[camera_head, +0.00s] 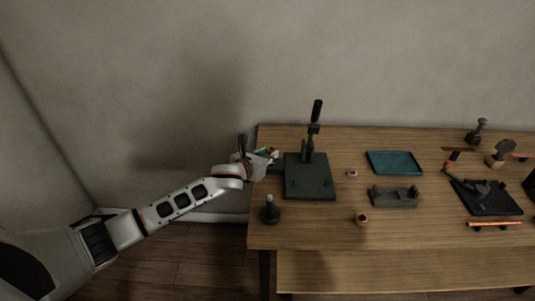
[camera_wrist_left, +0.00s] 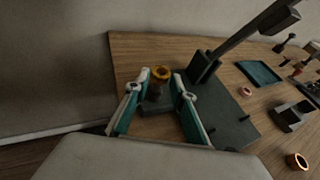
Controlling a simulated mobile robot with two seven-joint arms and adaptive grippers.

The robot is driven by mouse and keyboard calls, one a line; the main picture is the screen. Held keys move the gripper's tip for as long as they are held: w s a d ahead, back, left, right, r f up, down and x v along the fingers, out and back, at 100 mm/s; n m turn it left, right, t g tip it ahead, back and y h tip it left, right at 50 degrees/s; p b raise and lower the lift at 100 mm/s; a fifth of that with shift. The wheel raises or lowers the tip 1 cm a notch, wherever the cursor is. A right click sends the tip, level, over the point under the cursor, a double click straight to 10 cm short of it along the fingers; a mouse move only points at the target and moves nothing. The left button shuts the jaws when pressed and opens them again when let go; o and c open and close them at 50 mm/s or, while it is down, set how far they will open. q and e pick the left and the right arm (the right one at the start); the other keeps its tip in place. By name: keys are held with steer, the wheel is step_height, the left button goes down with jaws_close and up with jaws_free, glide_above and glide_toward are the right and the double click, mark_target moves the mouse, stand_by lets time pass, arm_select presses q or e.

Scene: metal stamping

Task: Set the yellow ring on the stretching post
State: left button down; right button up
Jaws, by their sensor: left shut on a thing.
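The yellow ring (camera_wrist_left: 161,73) is between the fingertips of my left gripper (camera_wrist_left: 161,82) in the left wrist view. The gripper is shut on it. A short dark post (camera_wrist_left: 154,91) shows just below the ring, on a dark block beside the lever tool; I cannot tell whether the ring touches it or sits around it. In the head view my left gripper (camera_head: 272,155) is at the left end of the table, beside the lever tool's upright, and the ring is too small to make out. My right gripper is not in view.
The lever tool (camera_head: 309,183) has a dark base and a raised handle. A dark pestle-like piece (camera_head: 270,212) stands at the front left. Small rings (camera_head: 352,173), a teal tray (camera_head: 394,162) and a grey block (camera_head: 395,197) lie to the right. The front of the table (camera_head: 400,240) is mostly clear.

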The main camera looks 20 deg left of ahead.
arm_select(q)
steer(key=shift+f, duration=0.15)
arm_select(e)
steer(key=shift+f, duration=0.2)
arm_select(q)
steer(key=shift+f, duration=0.3)
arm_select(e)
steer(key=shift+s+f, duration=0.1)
arm_select(q)
steer(key=shift+f, duration=0.2)
steer(key=shift+f, duration=0.3)
stand_by(0.3)
steer(key=c, duration=1.6)
jaws_free()
steer(key=shift+c, duration=0.2)
steer(key=shift+c, duration=0.3)
